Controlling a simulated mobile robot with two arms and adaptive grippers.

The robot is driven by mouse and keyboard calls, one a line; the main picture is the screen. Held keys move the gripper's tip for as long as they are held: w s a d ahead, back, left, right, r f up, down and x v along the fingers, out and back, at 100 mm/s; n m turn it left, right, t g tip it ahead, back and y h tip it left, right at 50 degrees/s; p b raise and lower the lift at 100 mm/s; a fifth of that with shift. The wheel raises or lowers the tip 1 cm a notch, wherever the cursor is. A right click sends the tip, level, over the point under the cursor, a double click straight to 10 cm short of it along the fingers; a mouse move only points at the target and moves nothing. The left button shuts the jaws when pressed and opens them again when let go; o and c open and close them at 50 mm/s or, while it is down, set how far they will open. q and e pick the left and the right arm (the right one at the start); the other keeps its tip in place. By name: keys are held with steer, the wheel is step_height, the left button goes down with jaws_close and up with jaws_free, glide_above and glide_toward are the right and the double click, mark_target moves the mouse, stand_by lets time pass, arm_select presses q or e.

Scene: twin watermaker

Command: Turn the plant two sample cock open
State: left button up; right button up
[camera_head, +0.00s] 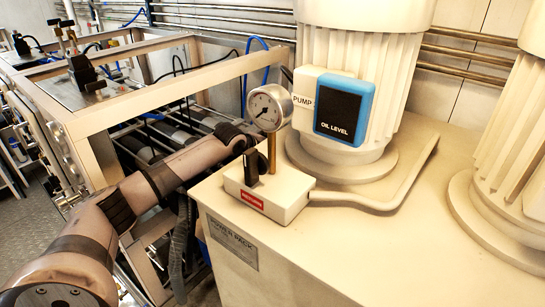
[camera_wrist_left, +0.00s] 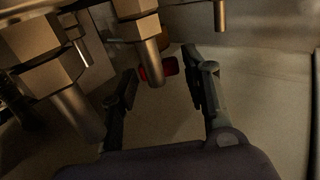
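In the left wrist view my left gripper (camera_wrist_left: 168,72) is open, its two dark fingers apart and nothing shut between them. A small red part (camera_wrist_left: 158,69), possibly the handle of a sample cock, shows between the fingertips. I cannot tell whether they touch it. A metal fitting with a hexagonal body and short spout (camera_wrist_left: 146,40) hangs just above, partly in front of the red part. In the head view my left arm reaches toward the frame beside the power pack, and its gripper cannot be made out there. No plant label is readable on the cock. My right gripper is not in view.
A larger hexagonal fitting with a spout (camera_wrist_left: 78,112) is close on the left in the wrist view. The power pack (camera_head: 300,250) with gauge (camera_head: 268,107), black lever (camera_head: 251,165) and oil level box (camera_head: 343,110) stands right of my arm. A metal frame (camera_head: 130,105) stands left.

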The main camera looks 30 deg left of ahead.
arm_select(q)
steer(key=c, duration=0.8)
steer(key=shift+f+b, duration=0.3)
steer(key=shift+b, duration=0.1)
steer(key=shift+s+f+t+b, duration=0.1)
steer(key=shift+f+t+b, duration=0.2)
steer(key=shift+t+b, duration=0.7)
steer(key=shift+r+b, duration=0.1)
steer(key=shift+b, duration=0.5)
steer(key=shift+r+t, duration=0.2)
steer(key=shift+t, duration=0.2)
steer(key=shift+r+h, duration=0.1)
steer(key=shift+h, duration=0.2)
steer(key=o, duration=1.1)
steer(key=shift+o, duration=0.2)
